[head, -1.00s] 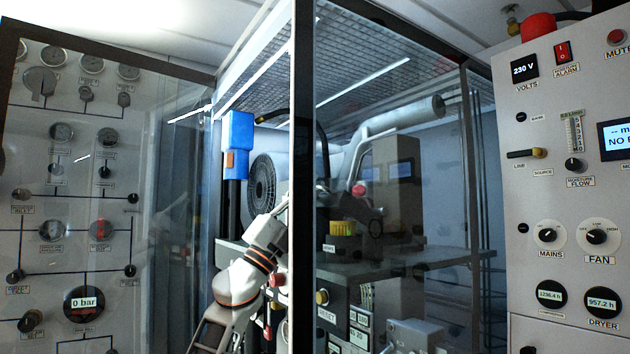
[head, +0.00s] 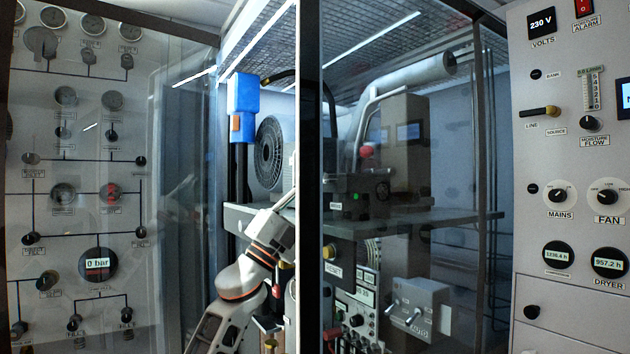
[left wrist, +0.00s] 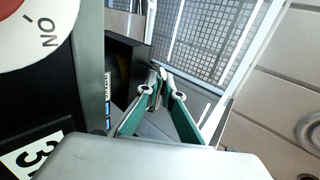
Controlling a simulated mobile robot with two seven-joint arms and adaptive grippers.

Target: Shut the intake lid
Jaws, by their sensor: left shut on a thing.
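I cannot make out an intake lid for certain in either view. My left arm (head: 248,275) comes up from below, and its far end passes behind the pale upright door edge in the head view. The left gripper (left wrist: 160,78) shows in the left wrist view, with its green-padded fingers closed together at the tips on something small that I cannot identify. A dark machine (head: 362,205) with a red knob stands behind the glass door (head: 450,150). My right gripper is in neither view.
A glass-covered gauge panel (head: 95,190) stands at the left and a grey control panel (head: 575,230) at the right.

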